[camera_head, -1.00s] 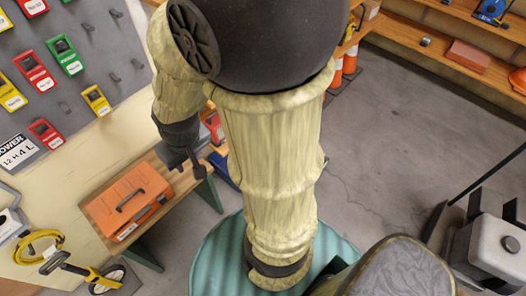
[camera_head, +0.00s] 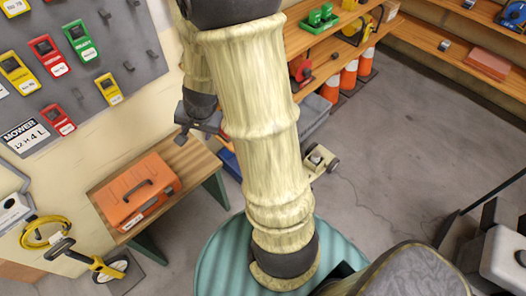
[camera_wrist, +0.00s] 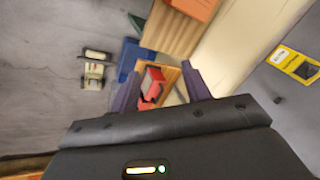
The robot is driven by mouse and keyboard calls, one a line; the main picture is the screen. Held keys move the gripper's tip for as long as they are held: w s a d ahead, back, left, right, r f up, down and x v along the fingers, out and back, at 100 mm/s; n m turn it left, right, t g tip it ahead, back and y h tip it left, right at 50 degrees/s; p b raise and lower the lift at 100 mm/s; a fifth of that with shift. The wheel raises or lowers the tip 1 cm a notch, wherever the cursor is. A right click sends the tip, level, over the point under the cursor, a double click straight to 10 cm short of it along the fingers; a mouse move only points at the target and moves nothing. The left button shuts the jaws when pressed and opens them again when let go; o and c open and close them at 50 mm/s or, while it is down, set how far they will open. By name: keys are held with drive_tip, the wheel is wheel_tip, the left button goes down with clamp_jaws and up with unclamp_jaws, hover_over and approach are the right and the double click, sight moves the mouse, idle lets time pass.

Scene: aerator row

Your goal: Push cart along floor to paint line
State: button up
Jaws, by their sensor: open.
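A small cream cart (camera_head: 320,162) with dark wheels stands on the grey floor in the head view, just right of my arm, which may hide part of it. What looks like the same cart (camera_wrist: 95,68) shows small in the wrist view, left of my fingers. My gripper (camera_head: 200,132) is left of the cart in the head view, above the wooden bench's far end. In the wrist view my gripper (camera_wrist: 163,72) has its two fingers apart with nothing held between them. I cannot make out a paint line.
An orange toolbox (camera_head: 138,190) sits on a wooden bench (camera_head: 205,165). Orange cones (camera_head: 348,76) stand near wooden shelves (camera_head: 455,50). A round teal surface (camera_head: 215,262) lies below my arm. A grey machine (camera_head: 503,262) is at right. Floor (camera_head: 400,140) at centre right is open.

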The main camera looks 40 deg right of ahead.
drive_tip(key=w+d+f+m+h+b, duration=0.2)
drive_tip(key=w+d+f+m, duration=0.2)
drive_tip(key=d+f+m, duration=0.8)
drive_tip(key=s+d+f+m+g+b, duration=0.1)
drive_tip(key=s+d+f+m+g, duration=0.1)
drive_tip(key=f+m, duration=0.4)
drive_tip(key=s+d+f+m+g+y+b, duration=0.1)
drive_tip(key=s+d+f+m+g, duration=0.1)
drive_tip(key=s+d+f+m, duration=0.3)
wheel_tip(320, 180, down, 3)
drive_tip(key=shift+d+m, duration=1.15)
drive_tip(key=shift+m, duration=0.05)
drive_tip(key=shift+f, duration=0.1)
wheel_tip(320, 180, down, 7)
drive_tip(key=b, duration=0.8)
drive_tip(key=shift+b, duration=0.35)
drive_tip(key=shift+f+b, duration=1.05)
drive_tip(key=shift+f, duration=1.35)
